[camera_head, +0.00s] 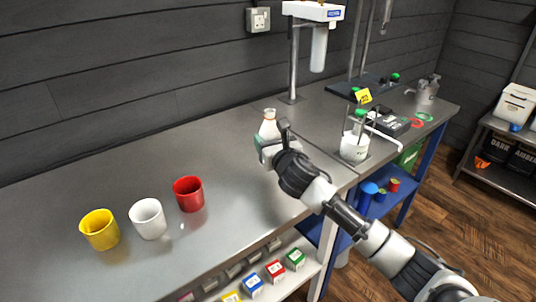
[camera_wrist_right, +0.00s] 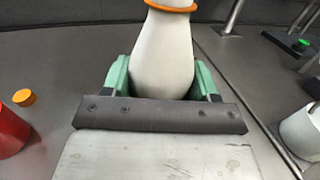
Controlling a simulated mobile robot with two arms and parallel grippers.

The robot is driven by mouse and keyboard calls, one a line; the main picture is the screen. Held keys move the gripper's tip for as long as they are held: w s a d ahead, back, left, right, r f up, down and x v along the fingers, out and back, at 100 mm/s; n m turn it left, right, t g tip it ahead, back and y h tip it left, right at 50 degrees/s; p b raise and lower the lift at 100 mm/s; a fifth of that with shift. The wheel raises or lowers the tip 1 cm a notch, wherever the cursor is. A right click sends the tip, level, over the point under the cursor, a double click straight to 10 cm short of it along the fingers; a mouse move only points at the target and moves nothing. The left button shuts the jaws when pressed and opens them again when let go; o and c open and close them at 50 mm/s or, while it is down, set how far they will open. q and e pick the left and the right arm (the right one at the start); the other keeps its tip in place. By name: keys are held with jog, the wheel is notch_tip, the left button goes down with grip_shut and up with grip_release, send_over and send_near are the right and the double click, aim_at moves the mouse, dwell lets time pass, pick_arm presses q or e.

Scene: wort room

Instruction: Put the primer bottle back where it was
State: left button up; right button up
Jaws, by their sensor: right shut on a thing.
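The primer bottle (camera_head: 268,128) is pale, with an orange ring at its neck. It stands upright over the steel bench, between the red cup and the metal stand. My right gripper (camera_head: 268,146) is shut on its lower body. In the right wrist view the bottle (camera_wrist_right: 163,50) sits between the green fingers of the gripper (camera_wrist_right: 162,78), and its top is cut off by the frame. The bottle's base is hidden by the gripper, so I cannot tell whether it touches the bench. My left gripper is not in view.
A yellow cup (camera_head: 100,229), a white cup (camera_head: 147,218) and a red cup (camera_head: 188,193) stand left on the bench. An orange cap (camera_wrist_right: 24,97) lies near the red cup. A white beaker (camera_head: 354,147) and a filter stand (camera_head: 293,70) are to the right.

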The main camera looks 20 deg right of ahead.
jog(key=shift+w+a+f, duration=0.15)
jog(key=shift+a+f, duration=0.1)
jog(key=shift+f, duration=1.95)
jog(key=shift+b, duration=0.3)
jog(key=o, duration=1)
jog(key=shift+f, duration=0.15)
jog(key=shift+o, duration=0.2)
jog(key=shift+r, duration=0.2)
jog(key=s, duration=0.8)
jog(key=s+d, duration=0.1)
jog(key=s, duration=0.3)
